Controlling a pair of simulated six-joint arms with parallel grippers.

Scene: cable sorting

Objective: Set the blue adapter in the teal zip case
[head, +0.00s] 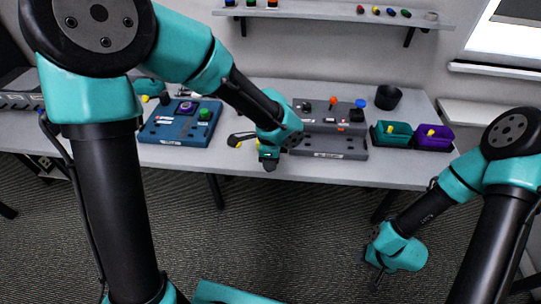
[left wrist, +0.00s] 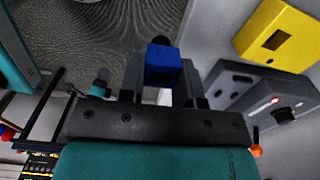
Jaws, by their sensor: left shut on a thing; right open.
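My left gripper (head: 269,164) hangs over the front edge of the table, left of the grey panel. In the left wrist view the left gripper (left wrist: 160,85) is shut on the blue adapter (left wrist: 163,67), which sits between its fingers. I cannot make out the adapter in the head view. The teal zip case (head: 393,141) stands open on the right part of the table, well to the right of the left gripper, with a yellow item inside. My right gripper (head: 377,278) is open, low in front of the table and away from it.
A purple case (head: 436,146) with a yellow item stands right of the teal one. A grey panel (head: 328,151) lies between the left gripper and the cases. A blue panel (head: 178,135) is at left. A black cup (head: 388,98) stands behind. A shelf (head: 340,14) hangs above.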

